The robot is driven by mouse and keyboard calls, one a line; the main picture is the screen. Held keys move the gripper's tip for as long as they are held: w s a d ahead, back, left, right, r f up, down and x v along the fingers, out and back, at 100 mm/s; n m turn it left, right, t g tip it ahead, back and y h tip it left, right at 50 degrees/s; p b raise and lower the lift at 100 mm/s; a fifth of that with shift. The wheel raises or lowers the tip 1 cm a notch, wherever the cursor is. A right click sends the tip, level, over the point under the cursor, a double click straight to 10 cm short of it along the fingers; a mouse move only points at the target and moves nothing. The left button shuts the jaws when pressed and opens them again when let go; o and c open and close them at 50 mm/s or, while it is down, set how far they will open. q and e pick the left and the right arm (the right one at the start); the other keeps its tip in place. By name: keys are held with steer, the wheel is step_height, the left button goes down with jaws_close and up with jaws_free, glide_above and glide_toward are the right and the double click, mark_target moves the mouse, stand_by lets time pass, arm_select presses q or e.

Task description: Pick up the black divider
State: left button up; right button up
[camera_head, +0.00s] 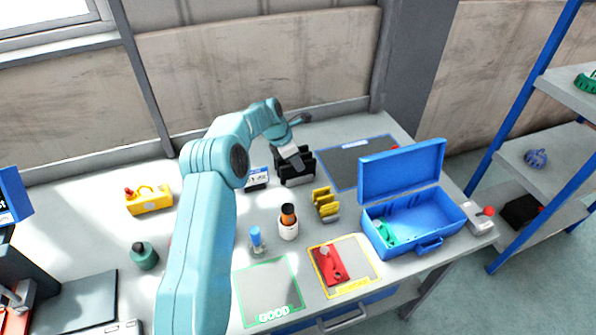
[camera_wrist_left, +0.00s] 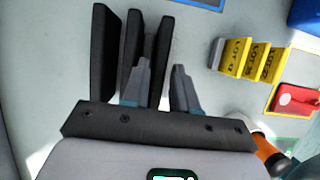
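The black dividers (camera_head: 296,180) stand together on the table, under my left gripper in the head view. In the left wrist view they show as several upright dark slabs, and the rightmost black divider (camera_wrist_left: 163,40) is the one nearest the fingers. My left gripper (camera_wrist_left: 161,72) is open, with one finger on each side of that divider. A narrow gap shows between the divider and the right finger; contact on the left side cannot be told. In the head view my left gripper (camera_head: 297,161) reaches down from the left. My right gripper is not in view.
Yellow labelled dividers (camera_head: 325,204) and an orange-and-white bottle (camera_head: 288,222) stand near the black dividers. A small labelled box (camera_head: 257,179) stands just left. An open blue toolbox (camera_head: 445,212) is to the right. A dark mat (camera_head: 345,172) lies behind.

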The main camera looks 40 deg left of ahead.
arm_select(q)
steer(key=shift+w+f, duration=0.1)
steer(key=shift+f, duration=0.2)
stand_by(0.4)
jaws_close()
